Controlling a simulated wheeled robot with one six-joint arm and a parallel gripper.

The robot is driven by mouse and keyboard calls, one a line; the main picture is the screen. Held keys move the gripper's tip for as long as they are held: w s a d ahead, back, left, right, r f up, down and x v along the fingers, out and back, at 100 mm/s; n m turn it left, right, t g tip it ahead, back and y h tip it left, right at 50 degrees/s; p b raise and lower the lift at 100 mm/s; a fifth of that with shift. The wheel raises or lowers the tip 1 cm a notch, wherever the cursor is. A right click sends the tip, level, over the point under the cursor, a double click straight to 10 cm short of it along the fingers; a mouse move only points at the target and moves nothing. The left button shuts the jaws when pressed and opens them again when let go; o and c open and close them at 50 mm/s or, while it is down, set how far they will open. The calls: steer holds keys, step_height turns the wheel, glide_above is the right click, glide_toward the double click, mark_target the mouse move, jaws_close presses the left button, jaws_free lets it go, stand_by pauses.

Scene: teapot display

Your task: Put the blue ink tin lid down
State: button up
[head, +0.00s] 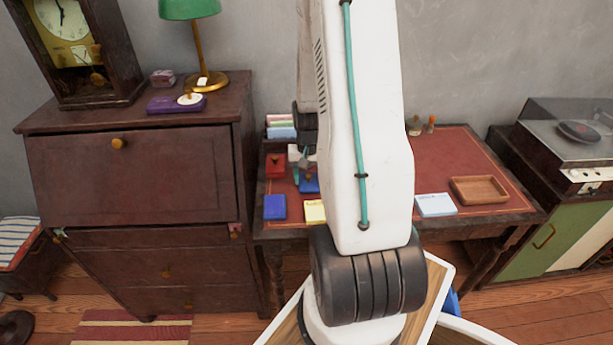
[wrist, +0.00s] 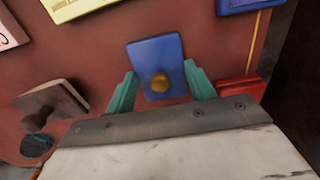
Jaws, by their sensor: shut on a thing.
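The blue ink tin lid (wrist: 153,55) is a flat blue rectangle with a brass knob. It lies between the two teal fingers of my gripper (wrist: 160,72), one at each side edge, and the gripper is shut on it. In the head view the lid (head: 310,186) shows as a small blue patch just below my gripper (head: 301,168), over the red desk top, partly hidden by my arm. I cannot tell whether it touches the desk. Another blue box (head: 275,207) sits at the desk's front left; its edge shows in the wrist view (wrist: 245,4).
A red box (head: 275,166) stands close to the lid, also in the wrist view (wrist: 240,90). A yellow pad (head: 315,211) lies at the front edge. A wooden-handled stamp (wrist: 48,108) lies left of my gripper. A wooden tray (head: 479,190) and pale pad (head: 436,205) are right.

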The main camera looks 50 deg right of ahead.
steer(key=shift+f, duration=0.2)
steer(key=o, duration=1)
